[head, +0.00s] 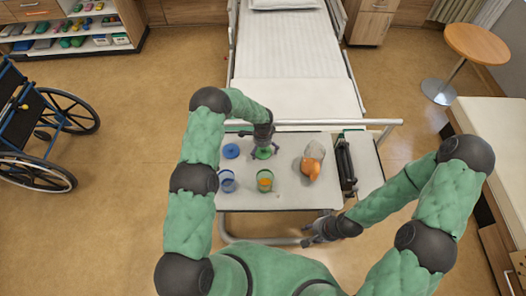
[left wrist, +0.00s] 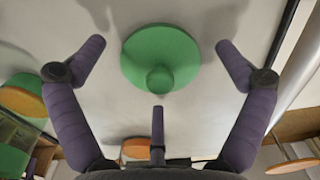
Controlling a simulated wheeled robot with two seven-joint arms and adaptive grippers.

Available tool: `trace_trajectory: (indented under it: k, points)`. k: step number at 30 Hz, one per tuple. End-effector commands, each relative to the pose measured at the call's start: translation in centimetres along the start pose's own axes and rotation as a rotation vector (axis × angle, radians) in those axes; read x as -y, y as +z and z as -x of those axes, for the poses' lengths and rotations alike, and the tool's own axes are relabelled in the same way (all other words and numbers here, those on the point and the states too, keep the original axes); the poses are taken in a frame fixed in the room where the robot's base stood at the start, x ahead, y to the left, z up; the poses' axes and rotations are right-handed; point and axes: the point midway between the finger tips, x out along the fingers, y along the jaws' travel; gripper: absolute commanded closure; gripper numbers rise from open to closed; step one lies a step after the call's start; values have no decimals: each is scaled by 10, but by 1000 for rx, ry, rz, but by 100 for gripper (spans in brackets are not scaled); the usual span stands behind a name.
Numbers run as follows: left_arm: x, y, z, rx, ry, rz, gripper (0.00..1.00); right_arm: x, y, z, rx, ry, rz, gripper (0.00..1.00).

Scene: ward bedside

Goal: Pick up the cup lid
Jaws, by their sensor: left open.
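A green round lid with a knob (head: 263,154) lies on the over-bed table (head: 290,196). In the left wrist view the green lid (left wrist: 160,48) lies flat between my spread fingers. My left gripper (head: 263,148) is open and empty, pointing down over this lid. In the left wrist view its fingers (left wrist: 160,62) appear apart from the lid. A blue lid (head: 231,151) lies to the left. A blue cup (head: 227,182) and a green-rimmed cup with orange contents (head: 265,181) stand nearer me. My right gripper (head: 318,233) is below the table's front edge, its opening unclear.
An orange object (head: 311,168) and a pale grey object (head: 316,149) sit right of the lid. A long black item (head: 345,165) lies further right. The bed (head: 292,60) is behind the table. A wheelchair (head: 45,125) stands at left.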

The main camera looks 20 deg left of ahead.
Motion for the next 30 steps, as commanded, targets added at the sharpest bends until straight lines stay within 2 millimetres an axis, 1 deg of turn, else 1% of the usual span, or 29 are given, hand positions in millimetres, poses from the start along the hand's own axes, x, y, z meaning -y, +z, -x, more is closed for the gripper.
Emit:
trace_trajectory:
  k: [3,4,5,6,8,9,23,26,30]
  points:
    - [0,0,0,0,0,0,0,0,0,0,0,0,0,60]
    - [0,0,0,0,0,0,3,0,0,0,0,0,0,60]
    - [0,0,0,0,0,0,11,0,0,0,0,0,0,60]
    - [0,0,0,0,0,0,22,0,0,0,0,0,0,60]
    - [0,0,0,0,0,0,35,0,0,0,0,0,0,60]
    - [0,0,0,0,0,0,39,0,0,0,0,0,0,60]
    - [0,0,2,0,0,-1,39,0,0,0,0,0,0,60]
    - [0,0,6,0,0,-1,39,0,0,-1,0,0,0,60]
    - [1,-1,19,-1,-2,-2,39,-1,0,-2,0,0,0,60]
